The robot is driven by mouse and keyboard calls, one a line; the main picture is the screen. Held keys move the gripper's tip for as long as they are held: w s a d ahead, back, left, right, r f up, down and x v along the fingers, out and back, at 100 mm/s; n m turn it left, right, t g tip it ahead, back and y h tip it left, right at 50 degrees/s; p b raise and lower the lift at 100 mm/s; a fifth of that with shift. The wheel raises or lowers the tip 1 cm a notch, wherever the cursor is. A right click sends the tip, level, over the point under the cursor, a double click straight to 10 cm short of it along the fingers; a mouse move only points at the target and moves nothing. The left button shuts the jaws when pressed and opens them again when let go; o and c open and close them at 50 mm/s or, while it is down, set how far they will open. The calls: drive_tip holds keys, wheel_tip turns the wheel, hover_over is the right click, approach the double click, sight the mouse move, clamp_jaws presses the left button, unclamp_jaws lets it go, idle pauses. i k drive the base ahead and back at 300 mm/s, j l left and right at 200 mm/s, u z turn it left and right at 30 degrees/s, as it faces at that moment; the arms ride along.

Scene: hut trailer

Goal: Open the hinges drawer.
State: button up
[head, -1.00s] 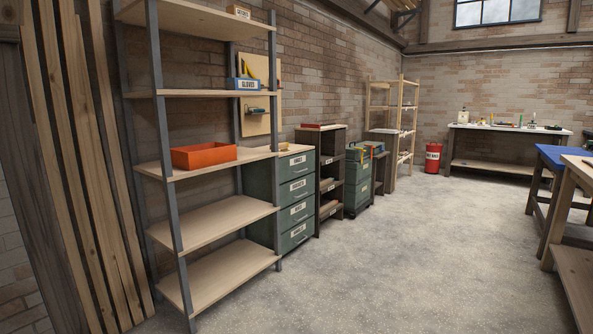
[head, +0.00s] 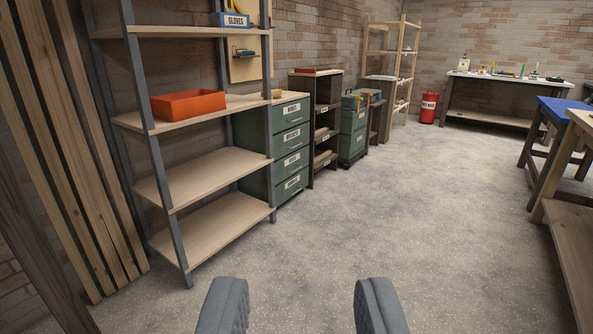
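A green drawer cabinet (head: 256,140) stands against the left wall, just behind the open shelf rack. Its front has a stack of drawers, all closed, each with a white label and a pull. The top drawer (head: 291,122) and the bottom drawer (head: 290,193) both show. The labels are too small to read surely, so I cannot tell which drawer is hinges. My gripper (head: 300,306) is at the bottom edge of the view, its two fingers wide apart with only floor seen between them. It is empty and well short of the cabinet.
The shelf rack (head: 210,217) with an orange bin (head: 188,104) stands left of the cabinet. Planks (head: 75,150) lean at far left. A dark shelf unit (head: 327,130) stands beyond the cabinet. Workbenches (head: 570,215) are at right. The floor (head: 400,205) between is clear.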

sight(289, 114)
drive_tip(key=i, duration=2.6)
drive_tip(key=i+j+z, duration=0.1)
drive_tip(key=i, duration=1.2)
drive_tip(key=i+z, duration=0.4)
drive_tip(key=k+j, duration=0.05)
drive_tip(key=k, duration=0.05)
